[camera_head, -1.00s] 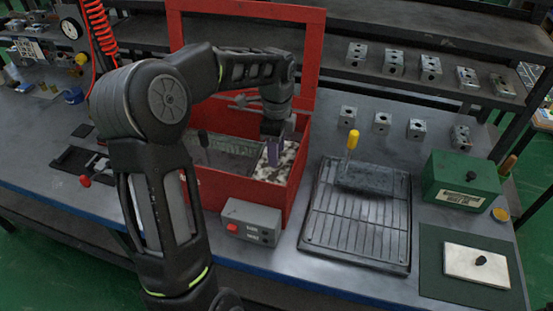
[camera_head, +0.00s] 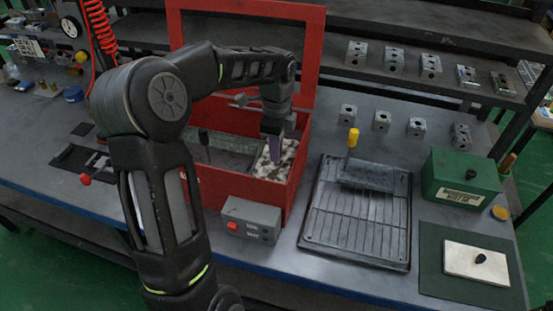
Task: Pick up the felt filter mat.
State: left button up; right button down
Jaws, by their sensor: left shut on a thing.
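The felt filter mat (camera_head: 271,170) is a white pad with dark mottled stains. It is in the right part of the open red box (camera_head: 235,187) on the bench. My left gripper (camera_head: 275,156) reaches down into the box from above and is shut on the mat. Its fingertips are at the mat's upper middle, and the exact grip is small and partly hidden. I cannot tell whether the mat is clear of the surface under it. My right gripper is not in view.
The red box's raised lid frame (camera_head: 315,60) stands behind my arm. A grey control box (camera_head: 250,222) is at its front. To the right are a black ribbed tray (camera_head: 350,235) with a yellow-handled tool (camera_head: 353,138), a green box (camera_head: 460,180) and a white plate (camera_head: 476,262). Metal blocks (camera_head: 381,122) stand behind.

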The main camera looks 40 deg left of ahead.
pick_arm(q)
grip_shut()
notch_tip(320, 180, up, 10)
jog(key=shift+b, duration=0.35)
dwell(0.4)
dwell(0.6)
